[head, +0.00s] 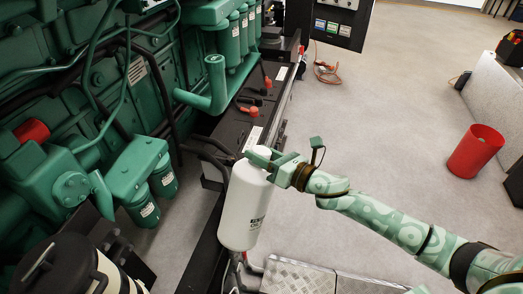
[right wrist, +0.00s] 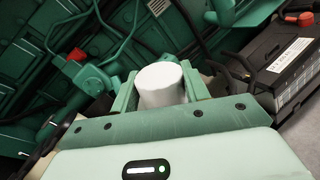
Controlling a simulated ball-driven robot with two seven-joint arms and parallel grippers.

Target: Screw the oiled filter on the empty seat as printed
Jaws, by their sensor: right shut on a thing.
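A tall white cylindrical filter (head: 243,210) with dark print on its side stands near upright, slightly tilted, in my right gripper (head: 268,160). The fingers are shut around its top end. In the right wrist view the white top of the filter (right wrist: 161,86) shows between the two green fingers. A green filter head (head: 137,166) on the engine at left carries two green filters with white labels (head: 143,210). The held filter is apart from it, to its right. I cannot make out an empty seat or any oil on the filter. My left gripper is not in view.
More green filters (head: 240,38) hang in a row on the engine's upper part. A black battery (head: 238,130) with red terminal caps sits beside the engine. A metal tread plate (head: 300,280) is at the bottom. A red bin (head: 475,151) stands on open floor at right.

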